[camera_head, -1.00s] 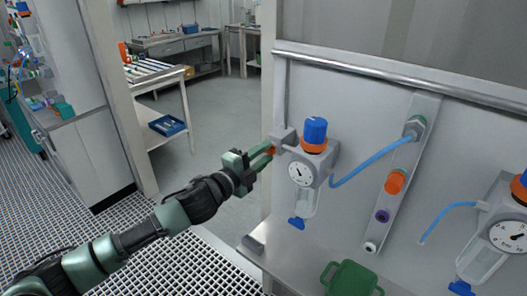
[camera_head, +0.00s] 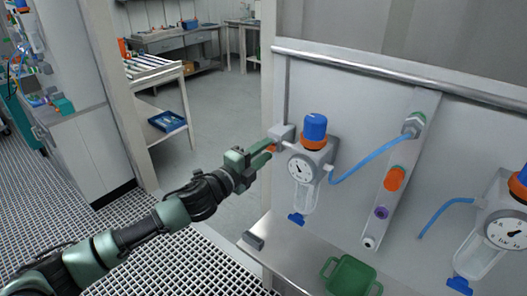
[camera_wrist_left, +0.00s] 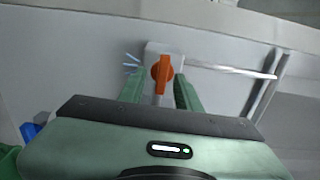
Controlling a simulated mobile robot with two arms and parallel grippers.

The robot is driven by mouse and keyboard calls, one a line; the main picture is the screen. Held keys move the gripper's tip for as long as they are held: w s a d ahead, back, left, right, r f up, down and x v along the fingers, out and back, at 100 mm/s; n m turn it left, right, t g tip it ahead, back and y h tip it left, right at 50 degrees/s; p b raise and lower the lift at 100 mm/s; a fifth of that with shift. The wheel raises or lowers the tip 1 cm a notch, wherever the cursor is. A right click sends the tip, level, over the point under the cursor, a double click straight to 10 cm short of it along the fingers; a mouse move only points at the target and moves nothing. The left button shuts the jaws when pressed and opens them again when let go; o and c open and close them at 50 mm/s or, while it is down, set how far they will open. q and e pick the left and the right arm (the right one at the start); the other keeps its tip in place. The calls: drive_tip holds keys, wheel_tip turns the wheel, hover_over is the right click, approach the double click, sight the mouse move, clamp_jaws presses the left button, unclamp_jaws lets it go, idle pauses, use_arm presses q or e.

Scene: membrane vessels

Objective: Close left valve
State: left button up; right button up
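The left valve has a small orange handle (camera_wrist_left: 162,73) on a grey block (camera_head: 281,134), beside the left regulator with its blue knob (camera_head: 315,127) and round gauge (camera_head: 300,168). My left gripper (camera_head: 263,155) is at this valve. In the left wrist view the open fingers (camera_wrist_left: 159,90) lie on either side of the orange handle, with visible gaps. There the handle looks upright, across the pale pipe running right. In the head view the fingers partly hide the handle. My right gripper is not in view.
A blue hose (camera_head: 372,160) runs from the left regulator to a slanted manifold with an orange knob (camera_head: 394,178). A second regulator with a gauge (camera_head: 508,230) stands at the right. A green container (camera_head: 350,275) sits on the shelf below. Open floor lies left of the panel.

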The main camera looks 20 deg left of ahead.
use_arm(q)
drive_tip(key=shift+s, duration=0.1)
drive_tip(key=b+v, duration=0.2)
drive_tip(key=v, duration=0.5)
drive_tip(key=shift+s, duration=0.25)
drive_tip(key=shift+a, duration=0.15)
